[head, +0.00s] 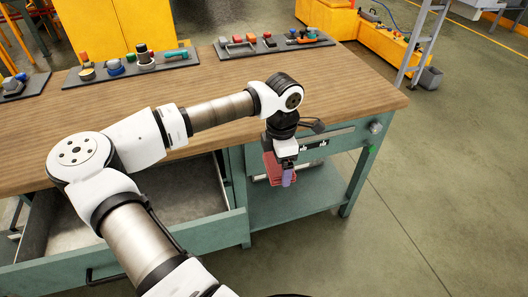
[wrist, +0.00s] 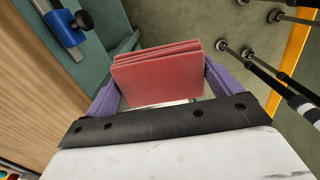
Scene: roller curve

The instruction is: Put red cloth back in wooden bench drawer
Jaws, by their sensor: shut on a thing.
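My gripper (head: 287,177) is shut on the red cloth (head: 272,168), a folded stack. It hangs in front of the bench's right part, above a lower shelf. In the wrist view the cloth (wrist: 160,75) sits between the two purple fingers of my gripper (wrist: 163,82). The wooden bench (head: 225,105) has a brown top and a green frame. Its drawer (head: 235,218) is pulled open at lower left, to the left of my gripper. The visible drawer floor is grey and bare; my arm hides part of it.
Grey trays (head: 130,68) with small tools and parts stand along the bench's back. A blue vise-like part (wrist: 68,28) is near the bench edge in the wrist view. A ladder (head: 425,45) and yellow cabinets stand behind. The floor at right is clear.

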